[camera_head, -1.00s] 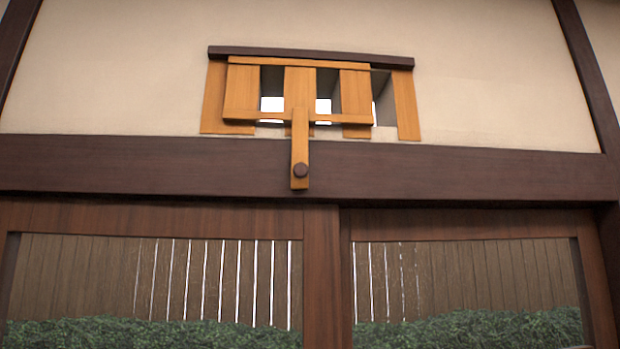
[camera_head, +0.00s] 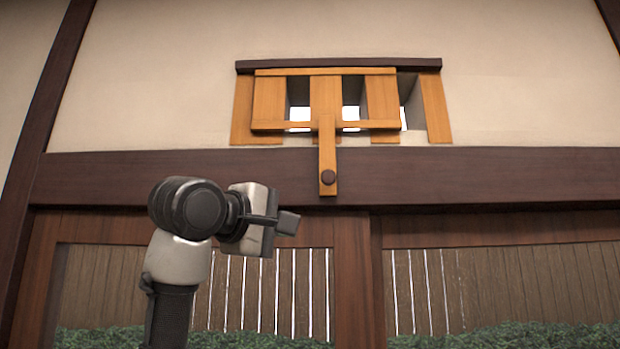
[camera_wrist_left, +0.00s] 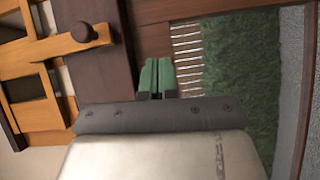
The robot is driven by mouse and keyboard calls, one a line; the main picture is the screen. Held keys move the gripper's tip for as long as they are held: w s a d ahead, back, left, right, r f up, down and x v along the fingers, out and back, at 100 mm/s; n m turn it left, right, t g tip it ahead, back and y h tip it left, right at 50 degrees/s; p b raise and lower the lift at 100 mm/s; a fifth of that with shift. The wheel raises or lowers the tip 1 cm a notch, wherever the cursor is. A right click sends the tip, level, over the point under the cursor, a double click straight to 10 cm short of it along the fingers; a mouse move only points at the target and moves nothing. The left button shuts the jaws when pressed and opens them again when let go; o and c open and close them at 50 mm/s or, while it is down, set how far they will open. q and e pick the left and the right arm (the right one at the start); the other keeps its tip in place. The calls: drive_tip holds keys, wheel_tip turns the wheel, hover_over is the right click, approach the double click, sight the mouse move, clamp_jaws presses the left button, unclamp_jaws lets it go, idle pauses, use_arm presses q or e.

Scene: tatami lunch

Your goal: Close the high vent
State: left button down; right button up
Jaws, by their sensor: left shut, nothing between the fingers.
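The high vent (camera_head: 326,98) is a wooden slatted panel set in the wall, with gaps between its slats showing light. A handle strip hangs from its sliding panel over the dark beam and ends in a dark round knob (camera_head: 328,177). The knob also shows at upper left in the left wrist view (camera_wrist_left: 81,32). My left gripper (camera_head: 288,222) is below and left of the knob, apart from it. Its green fingertips (camera_wrist_left: 157,78) are together with nothing between them. My right gripper is not in view.
A dark horizontal beam (camera_head: 480,178) runs below the vent. Below it are wood-framed sliding panels (camera_head: 353,270) with a slatted fence and green hedge (camera_head: 500,338) behind. The wall (camera_head: 520,80) right of the vent is bare.

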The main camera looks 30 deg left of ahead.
use_arm(q)
drive_tip(key=s+a+r+n+t, duration=0.2)
drive_tip(key=s+r, duration=0.5)
drive_tip(key=s, duration=0.1)
drive_tip(key=w+d+p, duration=0.1)
drive_tip(key=w+p, duration=0.1)
drive_tip(key=w, duration=0.2)
drive_tip(key=w+d+r+p, duration=0.1)
drive_tip(key=w+p, duration=0.2)
drive_tip(key=w, duration=0.1)
drive_tip(key=w+d+r+p, duration=0.1)
drive_tip(key=w+d+p, duration=0.1)
drive_tip(key=w+p, duration=0.1)
drive_tip(key=shift+w, duration=0.6)
